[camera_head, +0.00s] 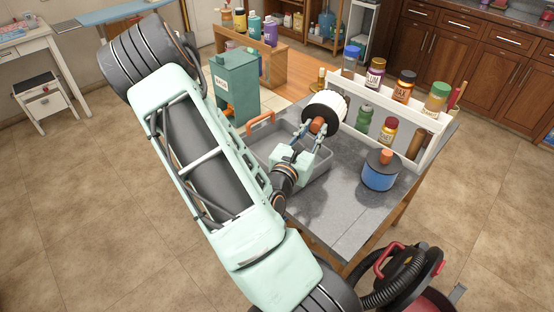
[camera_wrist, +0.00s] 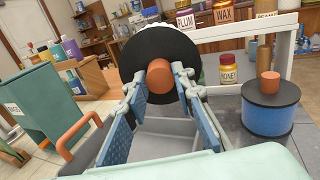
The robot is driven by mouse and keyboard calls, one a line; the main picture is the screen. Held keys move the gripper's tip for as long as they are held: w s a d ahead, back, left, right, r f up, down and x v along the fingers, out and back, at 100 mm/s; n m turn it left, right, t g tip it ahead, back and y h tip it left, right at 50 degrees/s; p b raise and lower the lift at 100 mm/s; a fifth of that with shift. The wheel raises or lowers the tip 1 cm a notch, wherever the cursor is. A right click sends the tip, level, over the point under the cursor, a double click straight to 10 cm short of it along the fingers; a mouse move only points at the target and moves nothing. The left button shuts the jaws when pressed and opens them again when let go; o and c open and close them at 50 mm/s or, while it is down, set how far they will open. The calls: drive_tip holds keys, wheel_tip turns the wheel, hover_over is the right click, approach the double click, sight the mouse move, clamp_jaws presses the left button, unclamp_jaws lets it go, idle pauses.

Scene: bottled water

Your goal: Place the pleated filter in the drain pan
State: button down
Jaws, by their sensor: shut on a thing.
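The pleated filter (camera_head: 339,104) is a white cylinder with a black end cap and an orange knob. My gripper (camera_head: 318,128) is shut on the knob, and the filter is tilted with its capped end facing the gripper. In the wrist view the black cap (camera_wrist: 158,48) fills the top middle, with the blue-padded fingers on both sides of the knob, hiding most of the white pleats. The drain pan (camera_head: 318,170) is a grey tub with an orange handle, on the grey table. My gripper and the filter are above the pan's far part. My wrist hides part of the pan.
A blue filter (camera_head: 379,176) with a black top and orange knob stands right of the pan. A white rack (camera_head: 425,122) with several bottles and jars stands behind. A green dispenser (camera_head: 238,82) is behind left. The table's front right (camera_head: 345,220) is clear.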

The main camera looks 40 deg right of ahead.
drive_tip(key=w+a+f+b, duration=0.1)
drive_tip(key=w+a+f, duration=0.1)
drive_tip(key=w+f, duration=0.1)
drive_tip(key=w+a+f+b, duration=0.1)
drive_tip(key=w+f+b, duration=0.1)
drive_tip(key=w+f, duration=0.1)
drive_tip(key=w+a+f+b, duration=0.2)
drive_tip(key=w+f, duration=0.1)
drive_tip(key=f, duration=0.2)
drive_tip(key=shift+w+a+f, duration=0.25)
drive_tip(key=shift+w+a, duration=0.05)
drive_tip(key=shift+w, duration=0.05)
drive_tip(key=shift+f, duration=0.2)
